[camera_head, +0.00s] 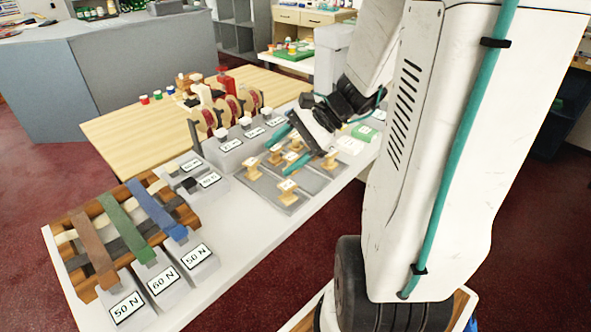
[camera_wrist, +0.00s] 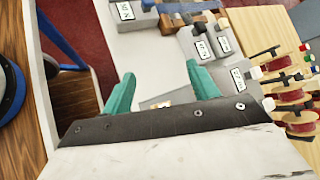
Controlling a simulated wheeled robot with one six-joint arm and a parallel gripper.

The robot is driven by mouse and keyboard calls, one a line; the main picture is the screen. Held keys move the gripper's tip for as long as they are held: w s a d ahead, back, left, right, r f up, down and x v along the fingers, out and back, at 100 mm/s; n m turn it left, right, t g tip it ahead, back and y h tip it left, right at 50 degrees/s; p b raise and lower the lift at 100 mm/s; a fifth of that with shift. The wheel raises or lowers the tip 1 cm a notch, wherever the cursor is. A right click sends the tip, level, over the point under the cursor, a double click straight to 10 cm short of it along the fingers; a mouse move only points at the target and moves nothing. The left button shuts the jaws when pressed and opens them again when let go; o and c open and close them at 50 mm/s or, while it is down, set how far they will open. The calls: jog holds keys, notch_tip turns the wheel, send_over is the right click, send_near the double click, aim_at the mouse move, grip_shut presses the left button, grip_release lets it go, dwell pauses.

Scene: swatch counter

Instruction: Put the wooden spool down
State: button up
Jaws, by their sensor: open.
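Several small wooden spools with pale tops stand upright on a grey tray (camera_head: 262,188) on the white counter. One wooden spool (camera_head: 287,193) is at the tray's front, and another (camera_head: 253,168) is at its left. A further spool (camera_head: 275,154) shows between my teal fingertips in the head view. My gripper (camera_head: 279,157) is open, low over the tray. In the wrist view my gripper (camera_wrist: 161,69) has its fingers spread, with white counter between the tips. A bit of wood shows at the gripper body's edge there; the rest is hidden.
Labelled grey blocks (camera_head: 161,281) and a wooden rack with coloured straps (camera_head: 185,213) stand at the counter's front left. Red reels (camera_head: 232,106) stand behind the tray. A wooden table (camera_head: 120,130) lies beyond. White counter between rack and tray is clear.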

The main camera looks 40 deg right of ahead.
jog(key=s+a+r+n+g+h, duration=0.2)
jog(key=s+a+r+n+h, duration=0.2)
jog(key=n, duration=0.4)
jog(key=s+a+r+n+g+h, duration=0.1)
jog(key=s+a+r+n+h, duration=0.3)
jog(key=s+n, duration=0.5)
jog(key=shift+s+a+r+g+h, duration=0.2)
jog(key=shift+a+g+h, duration=0.15)
jog(key=shift+a, duration=0.7)
